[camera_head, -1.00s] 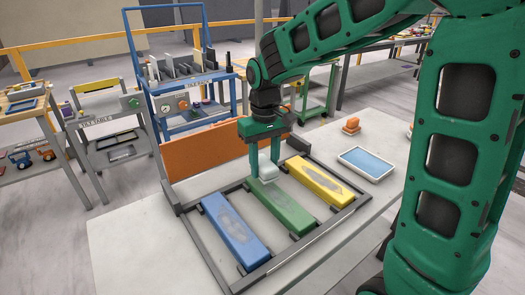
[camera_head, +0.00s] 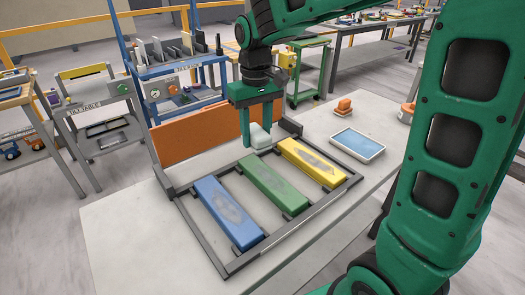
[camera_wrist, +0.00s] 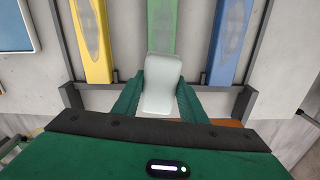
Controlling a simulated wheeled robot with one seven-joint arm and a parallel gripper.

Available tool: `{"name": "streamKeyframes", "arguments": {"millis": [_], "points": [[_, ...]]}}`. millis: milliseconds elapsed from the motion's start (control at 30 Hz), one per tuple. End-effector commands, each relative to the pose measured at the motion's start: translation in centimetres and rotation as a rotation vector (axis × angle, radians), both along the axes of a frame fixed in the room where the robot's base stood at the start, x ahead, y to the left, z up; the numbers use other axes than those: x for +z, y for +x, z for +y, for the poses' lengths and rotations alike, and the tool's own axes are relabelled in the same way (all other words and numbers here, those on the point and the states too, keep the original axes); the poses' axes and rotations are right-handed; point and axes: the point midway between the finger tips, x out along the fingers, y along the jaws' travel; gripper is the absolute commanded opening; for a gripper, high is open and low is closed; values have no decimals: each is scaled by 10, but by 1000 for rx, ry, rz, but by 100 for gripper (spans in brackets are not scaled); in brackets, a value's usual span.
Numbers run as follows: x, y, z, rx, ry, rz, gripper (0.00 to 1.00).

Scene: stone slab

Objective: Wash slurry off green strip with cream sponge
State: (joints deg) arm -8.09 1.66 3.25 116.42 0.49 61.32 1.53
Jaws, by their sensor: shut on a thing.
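The green strip (camera_head: 288,199) lies in the dark frame between the blue strip (camera_head: 240,232) and the yellow strip (camera_head: 322,176). A grey slurry smear (camera_head: 268,180) shows on its top; part of it also shows in the wrist view (camera_wrist: 163,20). My gripper (camera_head: 258,138) is shut on the pale cream sponge (camera_head: 260,140), with a finger on each side. The sponge shows whole in the wrist view (camera_wrist: 163,85), where it overlaps the strip's near end. In the head view it is just beyond the strip's far end, apparently above it.
The blue and yellow strips also carry grey smears. The dark frame (camera_head: 203,243) surrounds the strips, with an orange board (camera_head: 195,137) behind. The slab's front left is clear.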

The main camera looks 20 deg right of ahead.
Motion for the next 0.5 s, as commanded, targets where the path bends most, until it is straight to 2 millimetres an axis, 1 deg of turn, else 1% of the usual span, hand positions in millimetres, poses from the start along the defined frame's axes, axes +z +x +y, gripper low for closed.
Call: {"name": "streamKeyframes", "arguments": {"millis": [500], "points": [[-3, 0, 3, 1, 0, 1, 17]]}}
